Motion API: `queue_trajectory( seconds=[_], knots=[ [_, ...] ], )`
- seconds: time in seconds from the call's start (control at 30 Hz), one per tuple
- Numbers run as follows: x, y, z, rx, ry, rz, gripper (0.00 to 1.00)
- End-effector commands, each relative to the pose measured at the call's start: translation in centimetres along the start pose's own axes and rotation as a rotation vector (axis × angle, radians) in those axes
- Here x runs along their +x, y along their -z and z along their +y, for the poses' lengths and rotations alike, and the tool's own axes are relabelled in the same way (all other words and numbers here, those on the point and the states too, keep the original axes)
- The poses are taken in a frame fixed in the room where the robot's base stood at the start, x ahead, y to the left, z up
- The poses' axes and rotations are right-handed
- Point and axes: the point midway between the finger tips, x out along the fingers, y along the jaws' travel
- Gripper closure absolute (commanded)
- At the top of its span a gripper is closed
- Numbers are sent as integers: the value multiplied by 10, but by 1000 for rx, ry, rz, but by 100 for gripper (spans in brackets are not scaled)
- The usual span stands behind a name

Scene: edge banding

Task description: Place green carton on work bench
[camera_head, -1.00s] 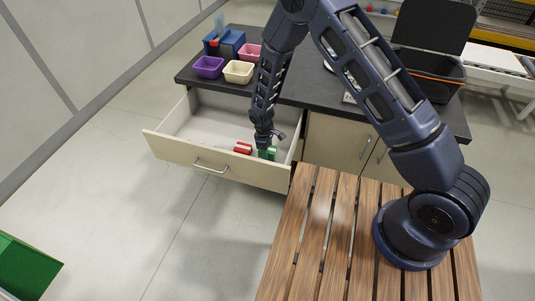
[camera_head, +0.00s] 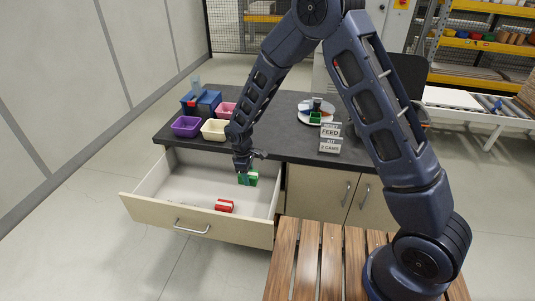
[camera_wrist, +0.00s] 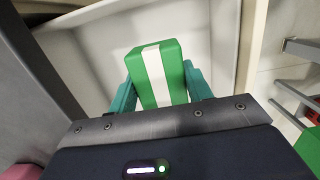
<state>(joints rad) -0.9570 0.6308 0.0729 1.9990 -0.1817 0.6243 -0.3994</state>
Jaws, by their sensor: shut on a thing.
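The green carton (camera_head: 249,178) with a white stripe is held in my gripper (camera_head: 246,172), above the open drawer (camera_head: 190,190). In the wrist view the carton (camera_wrist: 157,75) sits between the two teal fingers of my gripper (camera_wrist: 158,90), and the white drawer interior (camera_wrist: 95,60) shows behind it. The dark work bench (camera_head: 285,130) stands behind the drawer, its top higher than the drawer floor. Part of the bench top is hidden by my arm.
A red carton (camera_head: 224,206) lies in the drawer. On the bench are a purple bin (camera_head: 186,126), a cream bin (camera_head: 214,129), a pink bin (camera_head: 227,108), a blue box (camera_head: 201,103), a round white plate (camera_head: 306,112) with small items, and label signs (camera_head: 330,138). Bare bench top lies between bins and signs.

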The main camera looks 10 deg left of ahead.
Motion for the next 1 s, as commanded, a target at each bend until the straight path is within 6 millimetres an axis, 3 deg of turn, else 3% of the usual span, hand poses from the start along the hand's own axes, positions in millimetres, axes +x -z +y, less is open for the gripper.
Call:
queue_trajectory(
  seconds=[0.17,0.37,0.7,1.0],
  knots=[
    [-30,-13,47,6,-2,6,74],
    [-72,-43,113,6,-2,8,74],
    [-147,-116,211,6,-4,6,74],
    [-191,-169,257,3,-2,3,74]
  ],
)
